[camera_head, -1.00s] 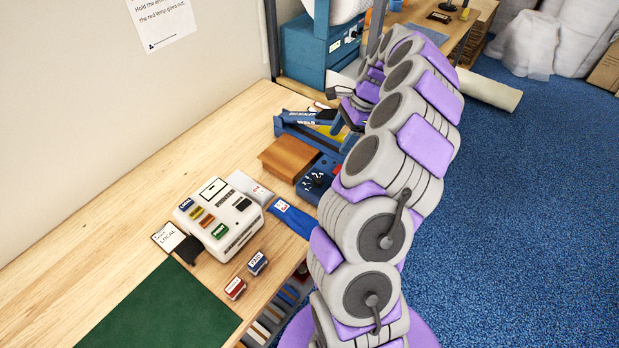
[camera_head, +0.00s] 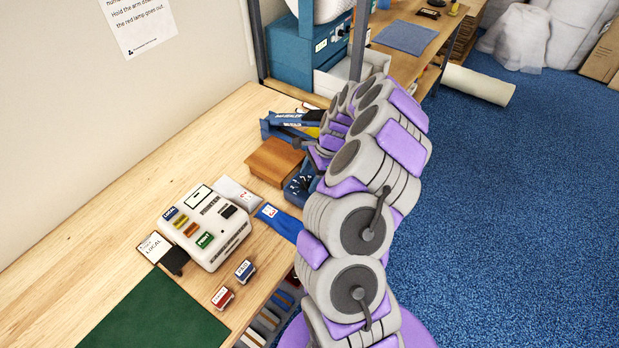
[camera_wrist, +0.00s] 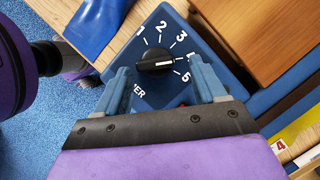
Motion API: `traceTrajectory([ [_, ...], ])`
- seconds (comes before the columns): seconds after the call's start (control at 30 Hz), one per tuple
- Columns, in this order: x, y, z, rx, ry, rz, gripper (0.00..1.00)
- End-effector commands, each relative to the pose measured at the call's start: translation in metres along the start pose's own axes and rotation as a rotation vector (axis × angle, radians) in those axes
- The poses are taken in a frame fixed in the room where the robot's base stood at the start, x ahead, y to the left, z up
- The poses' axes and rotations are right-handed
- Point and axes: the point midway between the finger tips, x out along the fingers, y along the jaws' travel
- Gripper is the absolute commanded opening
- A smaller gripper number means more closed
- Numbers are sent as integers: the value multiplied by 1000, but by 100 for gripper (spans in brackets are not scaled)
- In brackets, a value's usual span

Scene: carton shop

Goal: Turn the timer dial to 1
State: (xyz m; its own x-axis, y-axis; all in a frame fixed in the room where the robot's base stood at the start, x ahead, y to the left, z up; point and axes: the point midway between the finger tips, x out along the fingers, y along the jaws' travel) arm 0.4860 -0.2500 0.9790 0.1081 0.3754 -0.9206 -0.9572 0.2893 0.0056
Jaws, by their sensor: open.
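The timer dial's black knob (camera_wrist: 156,63) sits on a blue box with white numbers 1 to 5 around it. The knob's white mark points right, towards 4 or between 4 and 5. My gripper (camera_wrist: 162,70) is open, with one blue finger on each side of the knob and nothing held. I cannot tell how far the fingertips are above the box. In the head view the blue timer box (camera_head: 298,188) is partly hidden by my arm.
A brown wooden block (camera_head: 274,161) stands beside the timer. A blue pouch (camera_head: 280,221) lies close by. A white label machine (camera_head: 205,226), stamps (camera_head: 222,297) and a green mat (camera_head: 150,315) are nearer.

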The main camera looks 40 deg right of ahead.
Motion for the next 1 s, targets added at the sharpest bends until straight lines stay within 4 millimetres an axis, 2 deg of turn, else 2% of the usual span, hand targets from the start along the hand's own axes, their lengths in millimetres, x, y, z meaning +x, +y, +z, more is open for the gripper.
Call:
traceTrajectory([
  [0.33,5,1,8,-3,8,-5,70],
  [0.63,4,0,0,-1,-1,0,42],
  [0.9,4,-1,1,-1,4,-4,17],
  [1.0,4,-1,2,-2,6,-5,14],
])
